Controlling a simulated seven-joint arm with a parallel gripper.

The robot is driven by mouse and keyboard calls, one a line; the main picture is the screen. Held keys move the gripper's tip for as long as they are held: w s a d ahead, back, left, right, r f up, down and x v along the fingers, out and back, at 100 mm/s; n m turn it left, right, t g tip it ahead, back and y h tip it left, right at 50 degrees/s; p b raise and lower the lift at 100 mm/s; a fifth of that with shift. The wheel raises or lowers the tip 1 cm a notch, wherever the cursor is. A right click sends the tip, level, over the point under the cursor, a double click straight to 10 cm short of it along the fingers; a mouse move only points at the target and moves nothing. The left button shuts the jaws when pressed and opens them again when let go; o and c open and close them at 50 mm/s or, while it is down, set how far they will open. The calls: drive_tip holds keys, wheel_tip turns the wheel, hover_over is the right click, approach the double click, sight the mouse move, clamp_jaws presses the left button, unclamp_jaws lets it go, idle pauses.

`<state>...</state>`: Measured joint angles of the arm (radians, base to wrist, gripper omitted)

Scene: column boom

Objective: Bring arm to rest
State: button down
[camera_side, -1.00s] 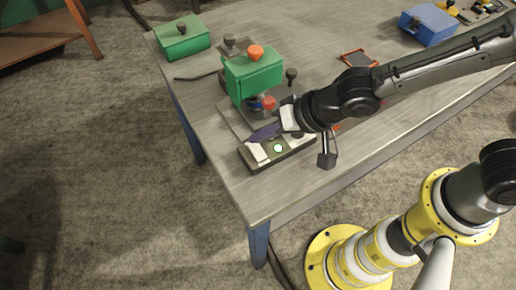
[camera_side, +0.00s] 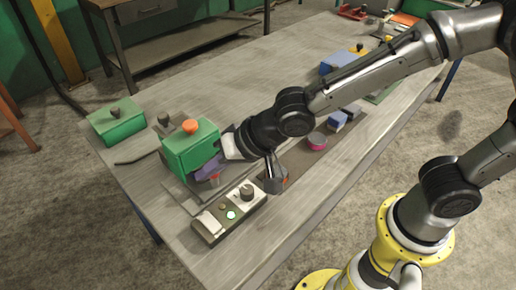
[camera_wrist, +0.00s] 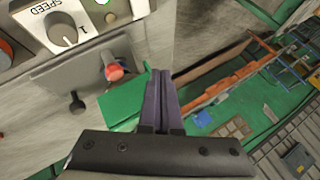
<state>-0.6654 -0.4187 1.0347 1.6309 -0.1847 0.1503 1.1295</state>
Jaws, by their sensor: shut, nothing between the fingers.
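My gripper (camera_side: 208,170) has purple fingers, shut and empty. In the side view it is in front of the green machine (camera_side: 187,150) with the orange knob (camera_side: 190,126), above and behind the control box (camera_side: 222,228). The box has a lit green-white button (camera_side: 231,215), a dark knob (camera_side: 247,190) and a pale switch (camera_side: 208,222). In the wrist view the shut fingers (camera_wrist: 161,98) overlap the green part (camera_wrist: 125,106); contact cannot be told.
A green box (camera_side: 117,122) stands at the table's left corner with a dark cable beside it. A pink-topped round container (camera_side: 317,141) and small blue blocks (camera_side: 337,120) lie beyond my wrist. A blue box (camera_side: 338,60) stands farther back. The table's (camera_side: 285,225) front right is clear.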

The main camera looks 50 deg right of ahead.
drive_tip(key=w+d+r+m+t+h, duration=0.1)
drive_tip(key=w+d+r+m+t, duration=0.15)
drive_tip(key=d+r, duration=0.6)
drive_tip(key=s+d+r+h, duration=0.1)
drive_tip(key=s+d+r, duration=0.2)
drive_tip(key=d, duration=0.4)
drive_tip(key=s+d+r+h, duration=0.2)
drive_tip(key=s+d+r, duration=0.1)
drive_tip(key=d, duration=0.4)
drive_tip(key=s+d+f+n+g, duration=0.2)
drive_tip(key=s+n, duration=0.1)
drive_tip(key=s, duration=0.5)
drive_tip(key=s+d+f+n+g+h, duration=0.1)
drive_tip(key=s+d+f+n+g, duration=0.1)
drive_tip(key=s, duration=0.6)
drive_tip(key=shift+d+f+n, duration=0.4)
drive_tip(key=shift+f+n, duration=0.05)
drive_tip(key=shift+f, duration=0.35)
